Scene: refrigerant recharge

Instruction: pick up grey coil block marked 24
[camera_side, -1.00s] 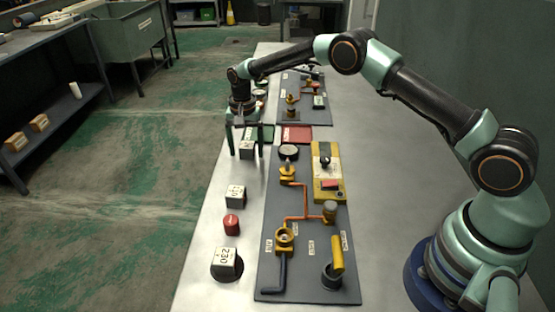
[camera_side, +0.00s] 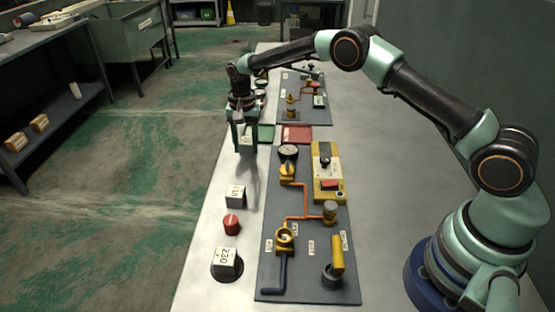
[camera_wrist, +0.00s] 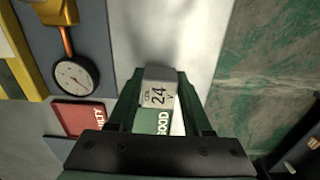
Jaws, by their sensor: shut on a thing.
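The grey coil block (camera_wrist: 158,91) marked 24 sits between the two fingers of my gripper (camera_wrist: 160,76) in the wrist view, its label facing the camera. My gripper is shut on it. In the side view my gripper (camera_side: 246,147) points down over the pale bench strip left of the panels. The block is mostly hidden between the fingers there, and a shadow falls on the bench below them.
A block marked 230 (camera_side: 226,264), a red knob (camera_side: 231,224) and another marked block (camera_side: 235,196) stand nearer along the strip. A panel with a gauge (camera_side: 288,153) and pipes lies right. Green GOOD (camera_wrist: 165,122) and red (camera_wrist: 80,116) trays are close by.

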